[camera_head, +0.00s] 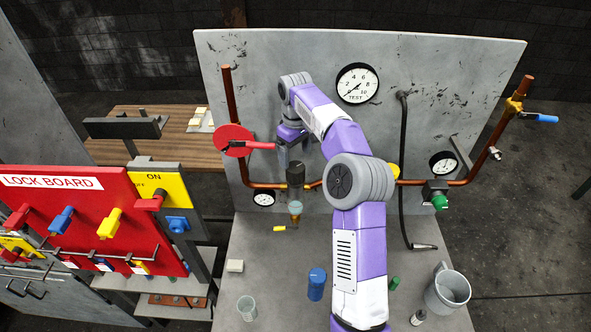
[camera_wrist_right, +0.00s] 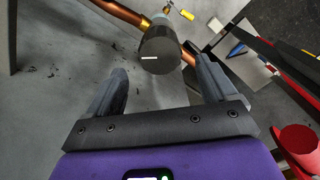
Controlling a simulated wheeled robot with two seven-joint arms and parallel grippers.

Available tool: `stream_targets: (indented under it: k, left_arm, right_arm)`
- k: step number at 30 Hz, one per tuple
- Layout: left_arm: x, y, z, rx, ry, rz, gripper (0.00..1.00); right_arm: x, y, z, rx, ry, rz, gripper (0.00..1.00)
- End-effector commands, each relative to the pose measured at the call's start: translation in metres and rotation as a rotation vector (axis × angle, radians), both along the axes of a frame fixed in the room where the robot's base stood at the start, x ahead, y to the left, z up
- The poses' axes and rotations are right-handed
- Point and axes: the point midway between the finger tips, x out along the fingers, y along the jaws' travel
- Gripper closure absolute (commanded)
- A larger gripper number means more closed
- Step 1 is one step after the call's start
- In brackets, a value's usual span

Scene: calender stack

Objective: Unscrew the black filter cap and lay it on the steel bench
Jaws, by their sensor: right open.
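The black filter cap (camera_head: 295,173) sits upright on the copper pipe line in front of the grey panel, with a clear tinted bowl (camera_head: 295,208) below it. My right gripper (camera_head: 297,150) is just above the cap in the head view. In the right wrist view the cap (camera_wrist_right: 159,52) shows beyond and between the two fingertips of my right gripper (camera_wrist_right: 163,78), which are wide apart and empty. Whether the fingers overlap the cap in height is unclear. The steel bench (camera_head: 270,262) lies below. My left gripper is not in view.
A red disc (camera_head: 233,140) and a small gauge (camera_head: 264,199) are left of the cap. On the bench stand a blue cylinder (camera_head: 316,284), a clear cup (camera_head: 247,308), a white block (camera_head: 235,266) and a metal mug (camera_head: 447,291).

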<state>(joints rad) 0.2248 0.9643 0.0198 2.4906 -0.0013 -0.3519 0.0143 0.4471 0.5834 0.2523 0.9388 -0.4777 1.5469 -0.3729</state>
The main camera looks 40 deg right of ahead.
Motion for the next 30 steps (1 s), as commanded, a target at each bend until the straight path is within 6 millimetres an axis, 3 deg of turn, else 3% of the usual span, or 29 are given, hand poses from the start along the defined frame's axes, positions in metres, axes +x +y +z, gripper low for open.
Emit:
stream_targets:
  k: [15,30]
  left_arm:
    - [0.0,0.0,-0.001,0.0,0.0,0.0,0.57]
    - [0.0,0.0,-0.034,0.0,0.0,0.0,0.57]
  right_arm:
    - [0.0,0.0,-0.001,0.0,0.001,-0.697,0.15]
    - [0.0,0.0,-0.06,-0.001,0.002,-0.681,0.15]
